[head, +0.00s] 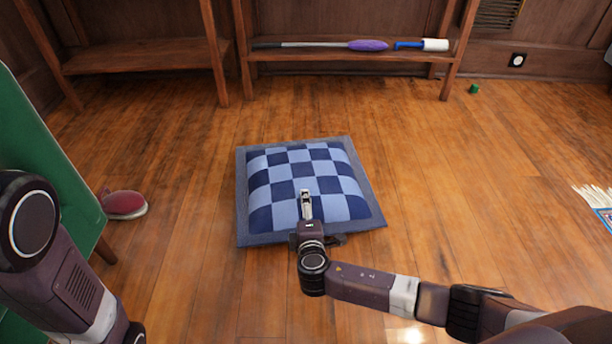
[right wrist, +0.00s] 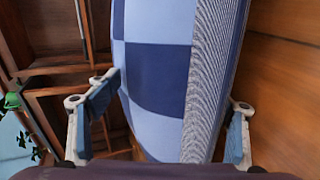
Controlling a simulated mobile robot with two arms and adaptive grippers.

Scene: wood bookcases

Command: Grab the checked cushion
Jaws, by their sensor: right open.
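The checked cushion (head: 290,170) has light and dark blue squares and a grey-blue border. It lies on the wood floor in the middle of the head view. My right gripper (head: 306,197) is over its near half and covers part of it. In the right wrist view the cushion (right wrist: 158,75) shows edge-on between the two open fingers of my right gripper (right wrist: 178,95). Whether the fingers touch it I cannot tell. My left arm shows at the lower left of the head view, but its gripper is out of frame.
A red shoe (head: 124,205) lies left of the cushion, by a green panel (head: 45,165). Wooden shelves (head: 340,58) at the back hold a purple duster (head: 368,45) and a lint roller (head: 434,45). A small green object (head: 474,88) lies back right.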

